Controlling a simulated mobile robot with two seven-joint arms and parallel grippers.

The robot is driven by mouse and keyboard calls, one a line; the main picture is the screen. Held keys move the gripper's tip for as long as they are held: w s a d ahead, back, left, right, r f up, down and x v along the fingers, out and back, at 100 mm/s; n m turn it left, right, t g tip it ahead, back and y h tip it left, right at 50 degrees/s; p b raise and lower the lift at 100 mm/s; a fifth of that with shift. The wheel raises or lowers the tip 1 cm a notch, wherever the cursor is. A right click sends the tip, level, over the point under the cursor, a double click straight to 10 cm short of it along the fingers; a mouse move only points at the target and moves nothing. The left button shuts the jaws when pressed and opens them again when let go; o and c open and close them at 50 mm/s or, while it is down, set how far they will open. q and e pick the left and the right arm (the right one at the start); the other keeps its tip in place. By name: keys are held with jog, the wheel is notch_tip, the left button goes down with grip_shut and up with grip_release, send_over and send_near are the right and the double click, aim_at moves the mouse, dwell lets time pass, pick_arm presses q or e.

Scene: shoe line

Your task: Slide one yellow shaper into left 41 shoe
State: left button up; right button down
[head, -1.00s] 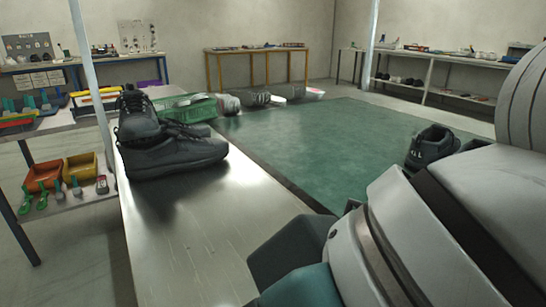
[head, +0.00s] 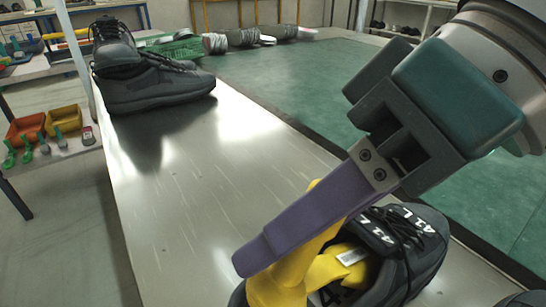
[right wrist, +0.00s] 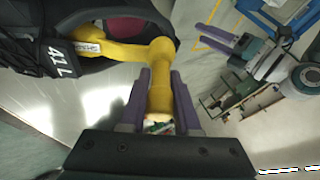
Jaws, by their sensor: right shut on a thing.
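The black shoe (head: 425,260) marked 41 L stands on the metal bench at the lower right of the head view. It also shows at the upper left of the right wrist view (right wrist: 62,62). My right gripper (head: 262,256), with purple fingers, is shut on a yellow shaper (head: 325,268) at the shoe's opening. In the right wrist view the shaper (right wrist: 160,52) bends from between the fingers across the opening; how deep it sits is hidden. My left gripper (right wrist: 218,40) appears empty, fingers apart, in the right wrist view, away from the shoe.
A dark pair of shoes (head: 160,92) stands at the bench's far left. A green crate (head: 178,48) and several grey shoes lie behind it. Orange and yellow bins (head: 65,118) are on a lower shelf. The bench's middle is clear.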

jog(key=shift+f+h+p, duration=0.3)
jog(key=shift+f+p, duration=0.15)
jog(key=shift+f, duration=0.05)
notch_tip(320, 180, down, 2)
jog(key=shift+s+a+n+t+h+p, duration=0.15)
jog(key=shift+n+t+h+p, duration=0.15)
jog(key=shift+t+h+p, duration=0.25)
jog(key=shift+s+a+f+t+h, duration=0.1)
jog(key=shift+f+t+h, duration=0.4)
jog(key=shift+f, duration=0.5)
jog(key=shift+f+t+h, duration=0.25)
jog(key=shift+f+h, duration=0.3)
jog(key=shift+f, duration=0.4)
jog(key=c, duration=0.6)
grip_release()
jog(key=shift+o, duration=0.2)
jog(key=shift+r, duration=0.1)
jog(key=shift+r+p, duration=1.4)
jog(key=shift+p, duration=1.1)
